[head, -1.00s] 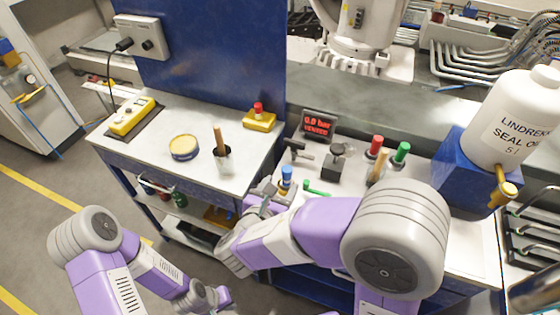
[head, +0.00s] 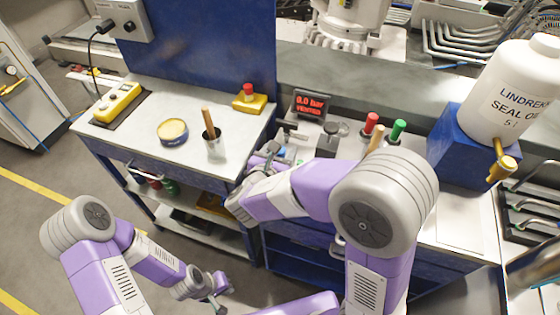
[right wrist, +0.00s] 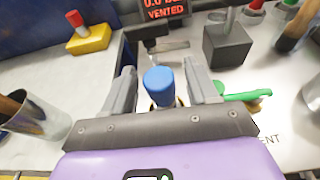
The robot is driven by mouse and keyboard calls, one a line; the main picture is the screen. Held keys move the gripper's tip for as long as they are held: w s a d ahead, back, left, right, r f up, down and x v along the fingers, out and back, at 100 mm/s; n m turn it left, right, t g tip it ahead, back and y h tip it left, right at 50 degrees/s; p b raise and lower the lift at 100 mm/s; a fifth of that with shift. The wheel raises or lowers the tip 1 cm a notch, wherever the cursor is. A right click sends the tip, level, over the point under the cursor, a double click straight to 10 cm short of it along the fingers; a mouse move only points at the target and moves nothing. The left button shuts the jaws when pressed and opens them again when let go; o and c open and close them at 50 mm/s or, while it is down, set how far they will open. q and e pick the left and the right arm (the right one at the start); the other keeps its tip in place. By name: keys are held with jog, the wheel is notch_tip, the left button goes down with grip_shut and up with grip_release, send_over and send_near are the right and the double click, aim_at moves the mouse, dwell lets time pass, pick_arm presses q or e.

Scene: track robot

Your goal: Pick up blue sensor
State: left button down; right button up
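The blue sensor (right wrist: 160,84), with a rounded blue top and a brassy lower part, stands upright on the bench in the right wrist view. My right gripper (right wrist: 162,82) is open, with one finger on each side of the sensor and a gap visible on both sides. In the head view my right gripper (head: 268,158) is at the bench's front edge, and the arm and fingers mostly hide the sensor. My left gripper (head: 217,287) hangs low in front of the bench, away from everything; its fingers are too small to judge.
Behind the sensor are a dark T-handled fixture, a black block (right wrist: 226,44) and a red pressure display (head: 311,103). A green part (right wrist: 246,98) lies close right of the right finger. A cup with a brush (head: 214,143) stands left. A white oil bottle (head: 515,90) stands right.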

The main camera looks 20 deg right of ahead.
grip_shut()
jog(key=shift+r, duration=0.1)
